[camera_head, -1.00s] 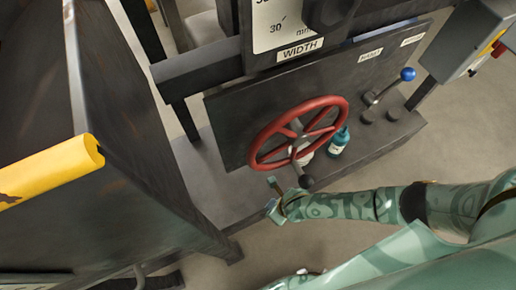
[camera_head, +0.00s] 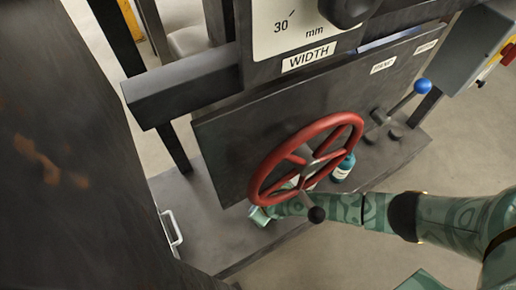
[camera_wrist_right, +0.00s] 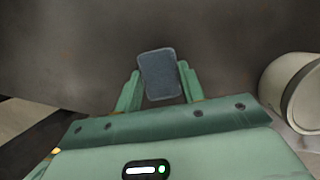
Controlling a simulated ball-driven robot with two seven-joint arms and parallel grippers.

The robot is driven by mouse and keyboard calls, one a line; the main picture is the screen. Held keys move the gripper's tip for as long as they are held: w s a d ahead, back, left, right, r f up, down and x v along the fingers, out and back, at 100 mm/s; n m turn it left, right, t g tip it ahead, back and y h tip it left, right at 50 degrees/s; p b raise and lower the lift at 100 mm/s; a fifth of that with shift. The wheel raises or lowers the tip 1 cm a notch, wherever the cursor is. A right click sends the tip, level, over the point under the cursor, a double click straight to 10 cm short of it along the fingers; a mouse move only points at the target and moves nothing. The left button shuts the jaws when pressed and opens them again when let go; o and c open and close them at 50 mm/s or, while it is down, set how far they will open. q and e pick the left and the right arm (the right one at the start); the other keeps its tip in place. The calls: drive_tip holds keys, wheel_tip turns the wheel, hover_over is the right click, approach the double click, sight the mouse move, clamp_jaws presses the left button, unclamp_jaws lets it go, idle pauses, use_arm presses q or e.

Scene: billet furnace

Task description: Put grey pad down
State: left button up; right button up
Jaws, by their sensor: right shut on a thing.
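The grey pad (camera_wrist_right: 159,74) is a small blue-grey block with rounded corners, slightly tilted, in the right wrist view. My right gripper (camera_wrist_right: 160,88) is shut on it, one green finger on each side. A dark grey surface fills the view behind the pad; I cannot tell whether the pad touches it. In the head view my right gripper (camera_head: 260,214) is low behind the red handwheel (camera_head: 306,158), over the dark ledge, and the pad cannot be made out there. My left gripper is not in view.
A white round container (camera_wrist_right: 297,92) stands close to the right of my right gripper. A teal bottle (camera_head: 344,168) stands behind the wheel. The wheel's black knob (camera_head: 316,214) hangs close above my right arm. The dark ledge (camera_head: 195,215) is clear on the left.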

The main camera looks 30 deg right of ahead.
drive_tip(key=shift+f, duration=0.1)
drive_tip(key=shift+f, duration=0.3)
drive_tip(key=o, duration=1)
drive_tip(key=shift+s+r, duration=0.1)
drive_tip(key=shift+r, duration=0.05)
